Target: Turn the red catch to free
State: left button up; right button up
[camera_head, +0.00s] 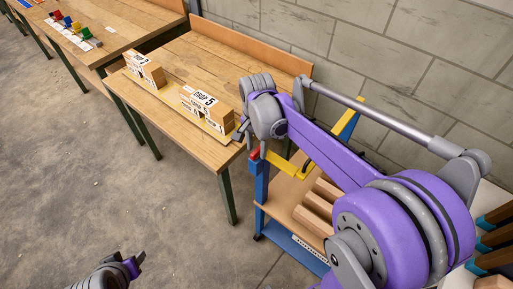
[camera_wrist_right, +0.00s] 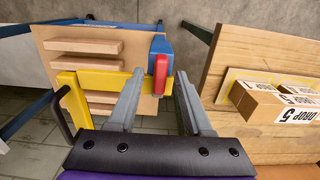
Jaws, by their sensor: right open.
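The red catch (camera_wrist_right: 161,72) sits on a blue post (camera_wrist_right: 161,46), beside the end of a yellow bar (camera_wrist_right: 100,82), in the right wrist view. In the head view the catch (camera_head: 254,155) is a small red spot at the top of the post (camera_head: 262,183). My right gripper (camera_wrist_right: 160,86) is open; its two grey fingers point toward the catch, which appears between their tips, with no contact visible. In the head view the right gripper (camera_head: 242,133) is above and left of the catch, partly hidden by its wrist. My left gripper (camera_head: 134,264) is low at the left, away from the post.
A wooden table (camera_head: 190,55) with cardboard boxes marked DROP 5 (camera_head: 204,103) stands left of the post. Wooden slats (camera_head: 318,205) lie on the board right of the post. A black handle (camera_wrist_right: 62,113) hangs off the yellow bar. The floor at left is clear.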

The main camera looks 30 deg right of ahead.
jog(key=shift+f, duration=0.25)
grip_shut()
